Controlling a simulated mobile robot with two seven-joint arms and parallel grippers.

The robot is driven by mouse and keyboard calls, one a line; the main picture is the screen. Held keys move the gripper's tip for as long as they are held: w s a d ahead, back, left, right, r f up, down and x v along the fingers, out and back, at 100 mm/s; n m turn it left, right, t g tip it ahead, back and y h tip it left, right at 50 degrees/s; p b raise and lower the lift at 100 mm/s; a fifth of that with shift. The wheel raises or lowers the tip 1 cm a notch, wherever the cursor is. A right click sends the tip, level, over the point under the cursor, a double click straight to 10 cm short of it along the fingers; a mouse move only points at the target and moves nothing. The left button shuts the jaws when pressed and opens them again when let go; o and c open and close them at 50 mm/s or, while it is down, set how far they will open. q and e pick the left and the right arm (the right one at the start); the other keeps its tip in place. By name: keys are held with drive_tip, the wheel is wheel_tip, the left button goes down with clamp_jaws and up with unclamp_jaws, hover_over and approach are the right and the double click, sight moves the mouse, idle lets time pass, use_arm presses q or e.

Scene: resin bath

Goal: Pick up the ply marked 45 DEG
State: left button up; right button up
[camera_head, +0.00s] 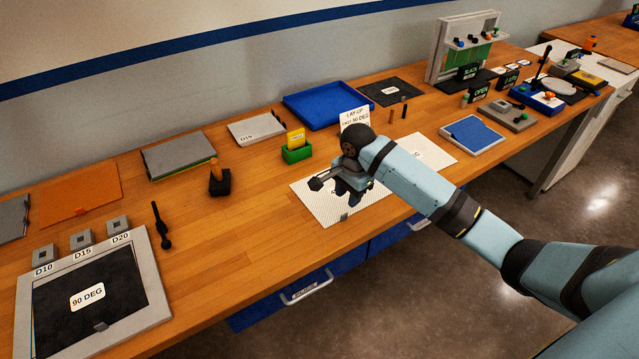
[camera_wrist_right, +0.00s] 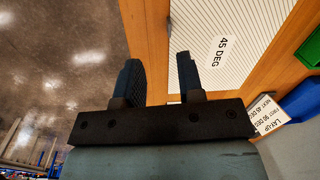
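The ply marked 45 DEG (camera_wrist_right: 240,25) is a white, finely patterned sheet. In the head view this ply (camera_head: 318,207) lies flat near the table's front edge, with a small grey tab at its front edge; my gripper covers most of its label. My right gripper (camera_head: 338,190) hovers over it in the head view. In the wrist view the right gripper (camera_wrist_right: 160,78) is open and empty, one finger over the ply's edge, the other toward the floor side. My left gripper is not in view.
A second white sheet (camera_head: 432,153) lies to the right. A lay-up card (camera_head: 352,119) and a green box (camera_head: 296,154) stand behind. A grey-framed tray (camera_head: 152,290) at lower left holds a black 90 DEG ply (camera_head: 88,297). A blue tray (camera_head: 330,88) sits farther back.

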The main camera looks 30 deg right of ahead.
drive_tip(key=shift+m+g, duration=0.3)
drive_tip(key=shift+m, duration=0.6)
drive_tip(key=f, duration=0.1)
drive_tip(key=w+f, duration=0.1)
drive_tip(key=f, duration=0.1)
drive_tip(key=w+d+f, duration=0.1)
drive_tip(key=f, duration=0.1)
drive_tip(key=shift+d, duration=0.1)
drive_tip(key=shift+w+d+f+p, duration=0.1)
drive_tip(key=shift+f+p, duration=0.2)
drive_tip(key=shift+f, duration=1)
drive_tip(key=shift+d+f+p, duration=0.1)
drive_tip(key=shift+f+p, duration=0.2)
drive_tip(key=shift+f, duration=1)
clamp_jaws()
